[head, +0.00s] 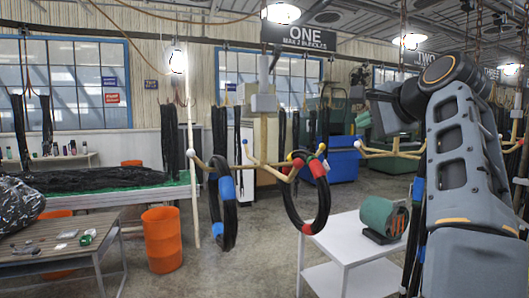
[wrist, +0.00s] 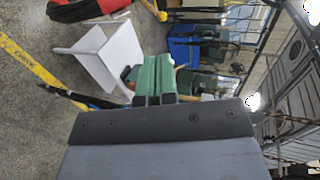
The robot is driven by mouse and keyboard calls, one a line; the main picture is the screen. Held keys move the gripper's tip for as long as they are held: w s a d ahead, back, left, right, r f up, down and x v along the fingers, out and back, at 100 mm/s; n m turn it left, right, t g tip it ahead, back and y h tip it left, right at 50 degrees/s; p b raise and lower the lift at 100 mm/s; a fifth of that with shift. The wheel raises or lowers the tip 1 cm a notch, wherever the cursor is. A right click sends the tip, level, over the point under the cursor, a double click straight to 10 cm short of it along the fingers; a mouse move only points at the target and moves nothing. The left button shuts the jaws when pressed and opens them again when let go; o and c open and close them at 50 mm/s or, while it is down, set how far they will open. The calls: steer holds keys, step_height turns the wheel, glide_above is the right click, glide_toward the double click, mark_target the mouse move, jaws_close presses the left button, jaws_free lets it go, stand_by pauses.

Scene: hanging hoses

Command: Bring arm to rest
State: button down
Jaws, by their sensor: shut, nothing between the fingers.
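My arm (head: 465,150) is raised and bent on the right of the head view. My gripper (wrist: 155,78) shows in the wrist view as two green fingers side by side, shut and empty. It is clear of the hoses. The sign ONE (head: 303,38) is above this rack.
A white table (head: 345,232) bears a green reel (head: 378,214) close to my arm. An orange bin (head: 162,240) and a wooden table (head: 55,252) stand at the left. More pegs (head: 388,152) are near my arm. The middle floor is open.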

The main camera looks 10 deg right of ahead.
steer(key=w+d+f+n+g+h, duration=0.25)
steer(key=d+f, duration=0.35)
steer(key=f, duration=0.4)
step_height(320, 180, down, 9)
steer(key=a+n+g, duration=0.2)
steer(key=s+a+f+n+g, duration=0.2)
steer(key=s+a+f+n, duration=0.4)
steer(key=a+f, duration=0.5)
steer(key=s+a+f+n+g, duration=0.2)
steer(key=s+a+f+n, duration=0.4)
steer(key=f, duration=0.9)
steer(key=s+a, duration=0.3)
steer(key=a, duration=0.2)
steer(key=shift+s+a+f+y, duration=0.2)
steer(key=shift+a+f+y, duration=0.05)
steer(key=shift+f+y, duration=0.1)
steer(key=shift+g, duration=0.25)
